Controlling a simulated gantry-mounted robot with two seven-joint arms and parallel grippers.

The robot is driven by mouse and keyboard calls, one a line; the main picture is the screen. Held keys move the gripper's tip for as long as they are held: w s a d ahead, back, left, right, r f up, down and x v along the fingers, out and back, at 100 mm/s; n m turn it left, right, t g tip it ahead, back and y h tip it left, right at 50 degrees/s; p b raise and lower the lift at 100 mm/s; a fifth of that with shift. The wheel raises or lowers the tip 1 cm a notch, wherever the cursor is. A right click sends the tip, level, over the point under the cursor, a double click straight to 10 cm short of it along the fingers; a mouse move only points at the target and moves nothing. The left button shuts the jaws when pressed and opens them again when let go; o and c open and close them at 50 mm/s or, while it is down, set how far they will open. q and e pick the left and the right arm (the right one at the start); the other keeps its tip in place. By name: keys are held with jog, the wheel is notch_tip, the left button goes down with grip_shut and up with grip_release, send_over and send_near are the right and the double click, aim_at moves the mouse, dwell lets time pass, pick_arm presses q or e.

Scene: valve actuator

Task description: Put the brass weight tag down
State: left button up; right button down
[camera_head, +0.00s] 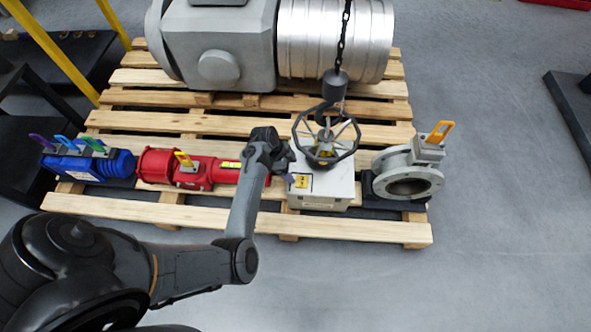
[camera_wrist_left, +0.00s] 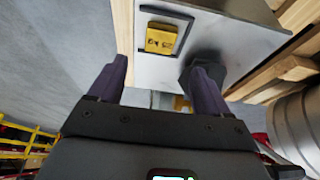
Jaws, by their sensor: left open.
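A small yellow-gold plate with dark marks, which looks like the brass weight tag (camera_head: 301,182), lies on top of the white-grey box (camera_head: 327,188), near its left front corner. In the left wrist view the plate (camera_wrist_left: 160,38) sits inside a dark square outline on the box face. My left gripper (camera_head: 290,172) is open beside it, at the box's left edge. In the left wrist view its two purple fingertips (camera_wrist_left: 160,72) are apart, with nothing held between them, and the plate is beyond them. My right gripper is out of view.
A black handwheel (camera_head: 325,140) stands on the box, under a hanging chain and dark weight (camera_head: 334,84). A grey flanged valve (camera_head: 408,178) is to the right; red (camera_head: 200,171) and blue (camera_head: 95,162) actuators are left. All are on a wooden pallet (camera_head: 170,212).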

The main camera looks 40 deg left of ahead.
pick_arm(q)
jog(key=s+a+r+n+y, duration=0.4)
jog(key=s+r, duration=0.3)
jog(key=s, duration=0.1)
jog(key=s+d+r+n, duration=0.2)
jog(key=s+d+r, duration=0.2)
jog(key=s+d, duration=0.3)
jog(key=s+d+r+n, duration=0.2)
jog(key=s+d+r, duration=0.2)
jog(key=s+d, duration=0.3)
jog(key=d+p, duration=0.1)
jog(key=d, duration=0.2)
jog(key=shift+d+r+t+h, duration=0.35)
jog(key=shift+d+t+h, duration=0.05)
